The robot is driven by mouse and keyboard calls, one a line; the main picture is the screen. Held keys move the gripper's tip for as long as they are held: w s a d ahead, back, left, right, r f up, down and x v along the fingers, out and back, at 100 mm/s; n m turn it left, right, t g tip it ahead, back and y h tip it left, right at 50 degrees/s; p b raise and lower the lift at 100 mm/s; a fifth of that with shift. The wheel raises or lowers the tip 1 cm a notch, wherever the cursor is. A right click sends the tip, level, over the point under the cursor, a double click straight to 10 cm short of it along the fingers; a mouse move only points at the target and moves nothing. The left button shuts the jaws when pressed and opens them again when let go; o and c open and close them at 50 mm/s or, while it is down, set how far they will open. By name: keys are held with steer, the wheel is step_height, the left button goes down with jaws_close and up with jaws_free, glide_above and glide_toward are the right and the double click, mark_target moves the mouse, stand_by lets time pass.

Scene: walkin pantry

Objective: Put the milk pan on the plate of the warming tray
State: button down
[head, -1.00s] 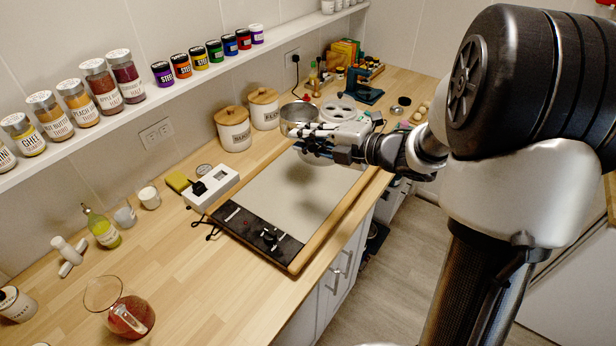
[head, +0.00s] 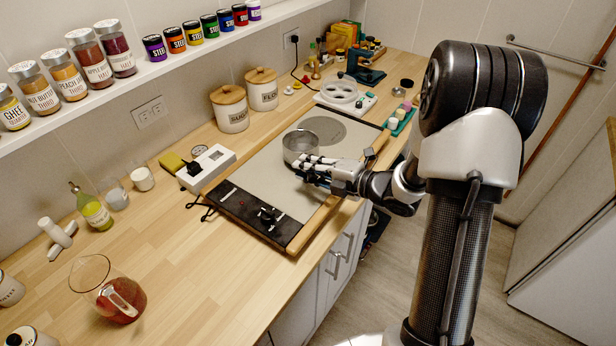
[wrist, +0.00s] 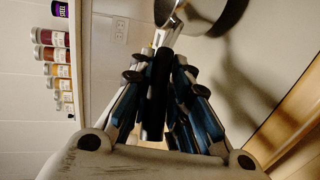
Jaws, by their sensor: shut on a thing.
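The milk pan (head: 299,148) is a small round metal pan, upright, over the middle of the warming tray's pale plate (head: 255,178). My gripper (head: 308,170) is shut on its dark handle, at the pan's near right side. In the wrist view the handle (wrist: 155,95) runs between the fingers (wrist: 160,85), and part of the pan (wrist: 208,18) shows at the top edge. I cannot tell whether the pan's base touches the plate. The warming tray has a black control strip (head: 245,213) at its near left end and a wooden edge along the front.
A grey round patch (head: 325,130) marks the plate's far end. A white device (head: 206,168) stands left of the tray, and canisters (head: 230,110) stand behind it. A white holder with round openings (head: 341,94) is beyond the tray. The front-left counter holds a jug (head: 120,298).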

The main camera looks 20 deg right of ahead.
steer(key=shift+f, duration=1.15)
steer(key=shift+f+b, duration=0.2)
steer(key=shift+b, duration=0.2)
steer(key=c, duration=1.5)
jaws_free()
